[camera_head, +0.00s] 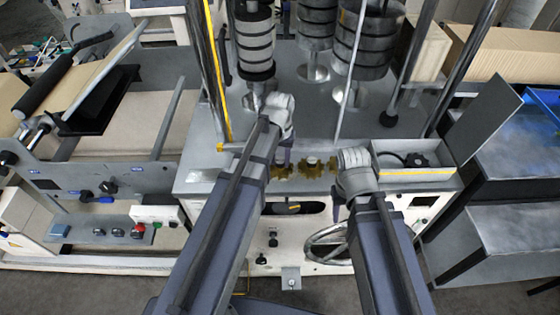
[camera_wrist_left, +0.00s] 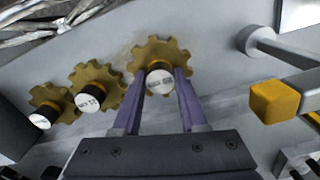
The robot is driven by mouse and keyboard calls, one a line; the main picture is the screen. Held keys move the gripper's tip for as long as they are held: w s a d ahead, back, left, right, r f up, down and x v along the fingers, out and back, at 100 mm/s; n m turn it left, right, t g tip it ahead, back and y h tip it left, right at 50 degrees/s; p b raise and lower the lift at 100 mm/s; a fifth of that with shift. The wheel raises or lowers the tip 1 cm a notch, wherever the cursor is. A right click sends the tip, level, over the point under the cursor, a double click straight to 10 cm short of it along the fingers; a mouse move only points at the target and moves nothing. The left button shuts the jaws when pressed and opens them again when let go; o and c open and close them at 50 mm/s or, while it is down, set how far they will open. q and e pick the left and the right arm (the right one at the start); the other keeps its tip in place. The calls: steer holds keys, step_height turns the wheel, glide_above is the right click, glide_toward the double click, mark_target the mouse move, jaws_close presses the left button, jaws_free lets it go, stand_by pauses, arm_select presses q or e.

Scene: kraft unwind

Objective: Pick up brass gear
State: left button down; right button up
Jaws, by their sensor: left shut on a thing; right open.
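Three brass gears stand in a row on the grey machine top, each with a black hub and silver cap. In the left wrist view they are the gripped gear (camera_wrist_left: 160,50), a middle gear (camera_wrist_left: 108,80) and a far-left gear (camera_wrist_left: 47,97). My left gripper (camera_wrist_left: 160,78) is shut on the first gear, its purple fingers on either side of the capped hub. In the head view my left gripper (camera_head: 283,158) is over this gear (camera_head: 280,173), partly hiding it. I cannot tell whether it is lifted. My right gripper (camera_head: 338,196) is open and empty near the machine's front edge.
Dark ringed rollers (camera_head: 255,45) stand upright behind the gears. A shallow grey tray (camera_head: 415,172) with a black knob is at right. A yellow-tipped bar (camera_wrist_left: 275,101) juts in close to my left gripper. A handwheel (camera_head: 325,243) is on the machine's front.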

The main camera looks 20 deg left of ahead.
mark_target(280, 160)
arm_select(q)
step_height(280, 160, up, 10)
steer(key=p, duration=0.9)
steer(key=shift+p, duration=0.3)
arm_select(e)
step_height(280, 160, up, 10)
arm_select(q)
steer(key=shift+f, duration=0.1)
arm_select(e)
steer(key=shift+f, duration=0.1)
